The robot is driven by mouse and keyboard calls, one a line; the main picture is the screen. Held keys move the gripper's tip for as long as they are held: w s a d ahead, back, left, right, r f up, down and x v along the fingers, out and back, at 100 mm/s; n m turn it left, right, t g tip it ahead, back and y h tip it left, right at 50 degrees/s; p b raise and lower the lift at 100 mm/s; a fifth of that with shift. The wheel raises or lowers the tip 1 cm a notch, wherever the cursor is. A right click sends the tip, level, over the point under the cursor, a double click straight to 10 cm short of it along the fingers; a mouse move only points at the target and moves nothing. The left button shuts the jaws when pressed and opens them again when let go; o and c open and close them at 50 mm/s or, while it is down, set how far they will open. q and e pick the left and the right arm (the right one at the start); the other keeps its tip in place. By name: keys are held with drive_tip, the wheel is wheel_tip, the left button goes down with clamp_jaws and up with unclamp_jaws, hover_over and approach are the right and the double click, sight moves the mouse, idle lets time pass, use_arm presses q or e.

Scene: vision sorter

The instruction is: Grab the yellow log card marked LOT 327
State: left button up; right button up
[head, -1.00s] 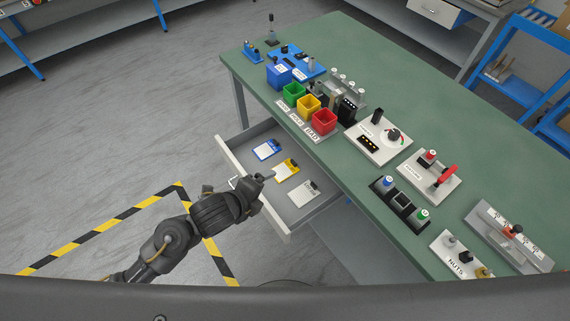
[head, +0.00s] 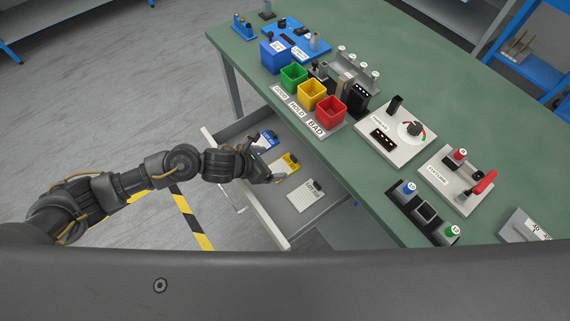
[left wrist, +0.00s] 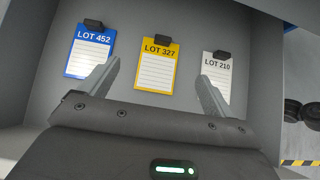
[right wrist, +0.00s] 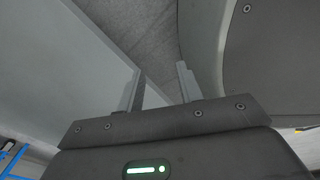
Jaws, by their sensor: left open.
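The yellow log card marked LOT 327 (left wrist: 157,72) lies flat in the open drawer, with a dark clip at its top edge. It also shows in the head view (head: 290,160), partly hidden by my left gripper (head: 275,178). In the left wrist view my left gripper (left wrist: 158,72) is open and empty, its fingers on either side of the yellow card's lower part in the picture, apparently above it. The blue LOT 452 card (left wrist: 90,52) is to its left and the white LOT 210 card (left wrist: 217,74) to its right. My right gripper (right wrist: 160,72) is open and empty, away from the cards.
The drawer's front wall (head: 240,185) and the green bench top (head: 380,75) border the cards. Green (head: 292,78), yellow (head: 311,95) and red (head: 331,113) bins stand on the bench above the drawer. Bare drawer floor lies between the cards.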

sight(292, 160)
use_arm(q)
drive_tip(key=x, duration=0.3)
drive_tip(key=shift+w+d+f, duration=0.15)
drive_tip(key=shift+w+d, duration=0.05)
drive_tip(key=shift+d, duration=0.1)
drive_tip(key=shift+w+d+f, duration=0.15)
drive_tip(key=shift+d+f, duration=0.05)
drive_tip(key=x, duration=0.3)
drive_tip(key=shift+w+d, duration=0.15)
drive_tip(key=shift+d, duration=0.2)
drive_tip(key=shift+w+d+f, duration=0.2)
drive_tip(key=shift+d+f, duration=0.05)
drive_tip(key=shift+f, duration=0.15)
drive_tip(key=c, duration=1.1)
drive_tip(key=shift+o, duration=0.2)
use_arm(e)
drive_tip(key=shift+w+a+r, duration=0.2)
drive_tip(key=shift+w+r, duration=0.05)
drive_tip(key=shift+w, duration=0.3)
use_arm(q)
drive_tip(key=shift+r, duration=0.1)
